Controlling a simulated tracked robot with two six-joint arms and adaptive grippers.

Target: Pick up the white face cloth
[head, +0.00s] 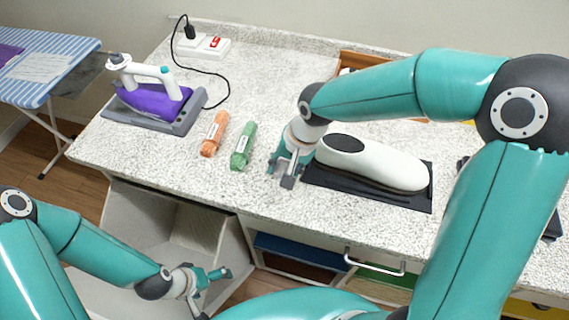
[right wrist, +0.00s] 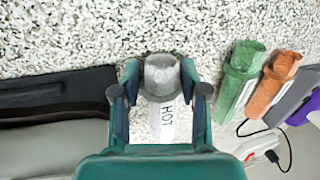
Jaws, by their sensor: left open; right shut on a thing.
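The white face cloth (right wrist: 163,78) is a rolled, pale grey-white bundle with a paper band reading "HOT". It lies between the fingers of my right gripper (right wrist: 160,85) in the right wrist view. In the head view my right gripper (head: 283,172) is low over the speckled counter, right of the green roll, and hides most of the cloth. It is shut on the cloth; whether the cloth touches the counter I cannot tell. My left gripper (head: 211,288) is open and empty, below the counter's front edge.
A green roll (head: 243,146) and an orange roll (head: 214,134) lie to the left on the counter (head: 265,90). A purple iron (head: 155,98) on its stand is further left. A white device (head: 385,168) on a black tray (head: 385,196) sits close right of my right gripper.

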